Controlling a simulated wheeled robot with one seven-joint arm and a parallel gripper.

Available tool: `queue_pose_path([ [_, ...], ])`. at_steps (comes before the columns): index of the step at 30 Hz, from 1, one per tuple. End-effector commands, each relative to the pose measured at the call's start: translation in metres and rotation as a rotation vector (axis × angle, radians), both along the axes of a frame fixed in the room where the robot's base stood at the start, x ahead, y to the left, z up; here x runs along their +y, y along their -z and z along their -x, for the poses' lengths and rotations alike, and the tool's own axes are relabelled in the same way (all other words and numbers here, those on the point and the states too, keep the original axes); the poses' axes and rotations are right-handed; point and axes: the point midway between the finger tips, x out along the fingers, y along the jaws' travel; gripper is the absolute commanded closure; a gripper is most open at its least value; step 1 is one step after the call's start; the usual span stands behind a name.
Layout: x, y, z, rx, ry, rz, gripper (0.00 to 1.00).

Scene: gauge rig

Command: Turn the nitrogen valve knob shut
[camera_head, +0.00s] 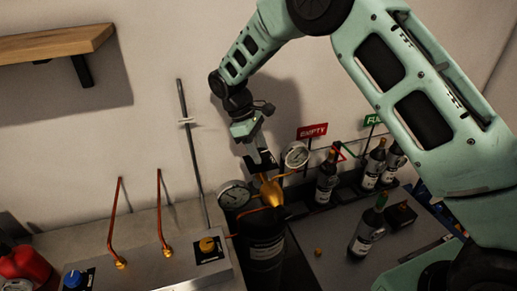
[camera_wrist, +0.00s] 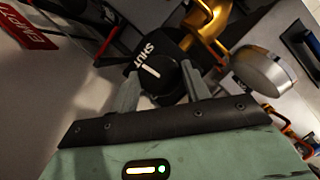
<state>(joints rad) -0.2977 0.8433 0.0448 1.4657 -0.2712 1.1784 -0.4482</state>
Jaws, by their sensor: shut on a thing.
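A black round knob (camera_wrist: 168,82) with a white pointer line sits between my two fingertips in the wrist view. The outer end of the line points toward the white word SHUT on the black plate (camera_wrist: 143,54) behind the knob. My gripper (camera_wrist: 163,88) has one finger on each side of the knob and is shut on it. In the head view my gripper (camera_head: 261,162) reaches down to the top of the brass valve (camera_head: 270,190), above a dark cylinder (camera_head: 263,255). The knob is mostly hidden there by my gripper.
Two round gauges flank the valve, one left (camera_head: 235,195) and one right (camera_head: 296,154). Several dark bottles (camera_head: 367,232) stand to the right, near a red EMPTY sign (camera_head: 312,131). A panel at left carries a yellow knob (camera_head: 207,245) and a blue knob (camera_head: 73,279).

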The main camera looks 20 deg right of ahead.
Motion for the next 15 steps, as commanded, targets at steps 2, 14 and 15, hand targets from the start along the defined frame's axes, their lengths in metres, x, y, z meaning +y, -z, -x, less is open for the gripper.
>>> queue_pose_path([
  [2,-0.001,-0.0005,-0.001,-0.001,0.044,0.001,0.76],
  [14,-0.0013,-0.0008,-0.0012,-0.001,0.155,-0.001,0.76],
  [15,-0.0012,-0.0008,-0.0011,-0.001,0.158,0.0,0.76],
])
